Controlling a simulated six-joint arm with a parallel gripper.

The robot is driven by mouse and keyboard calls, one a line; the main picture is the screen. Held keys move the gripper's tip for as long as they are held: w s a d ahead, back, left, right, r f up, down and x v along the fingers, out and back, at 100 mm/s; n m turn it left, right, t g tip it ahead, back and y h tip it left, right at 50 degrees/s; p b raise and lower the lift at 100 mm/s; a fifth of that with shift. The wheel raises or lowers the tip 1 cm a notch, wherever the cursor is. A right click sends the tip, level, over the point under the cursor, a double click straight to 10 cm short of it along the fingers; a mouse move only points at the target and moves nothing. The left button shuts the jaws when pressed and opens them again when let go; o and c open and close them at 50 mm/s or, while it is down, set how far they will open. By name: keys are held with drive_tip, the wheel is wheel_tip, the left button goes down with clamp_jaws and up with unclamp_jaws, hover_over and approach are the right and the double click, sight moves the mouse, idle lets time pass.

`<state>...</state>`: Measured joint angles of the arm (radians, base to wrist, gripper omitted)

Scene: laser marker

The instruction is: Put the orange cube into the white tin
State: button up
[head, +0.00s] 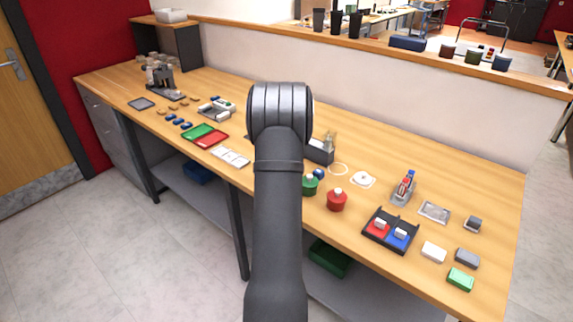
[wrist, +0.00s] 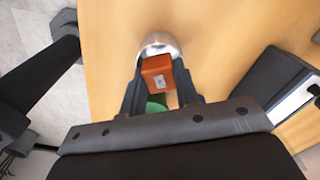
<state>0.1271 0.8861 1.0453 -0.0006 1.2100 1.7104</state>
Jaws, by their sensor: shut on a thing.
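The orange cube (wrist: 157,68) is between the fingers of my gripper (wrist: 160,82) in the wrist view. The gripper is shut on it. A small pale mark shows on the cube's face. A round, shiny, pale vessel (wrist: 160,40), which looks like the white tin, shows just beyond the cube. The cube hides part of it. I cannot tell the height gap between them. In the head view my own arm hides the gripper, the cube and the tin.
A green item (wrist: 157,103) shows between the fingers behind the cube. A dark box (wrist: 270,82) stands to the right in the wrist view. In the head view, a green pot (head: 310,186) and a red pot (head: 337,201) stand right of my arm.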

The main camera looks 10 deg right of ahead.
drive_tip(key=shift+f, duration=0.15)
drive_tip(key=o, duration=1)
wheel_tip(320, 180, up, 17)
drive_tip(key=shift+r, duration=0.2)
wheel_tip(320, 180, down, 17)
drive_tip(key=shift+f, duration=0.2)
idle(0.4)
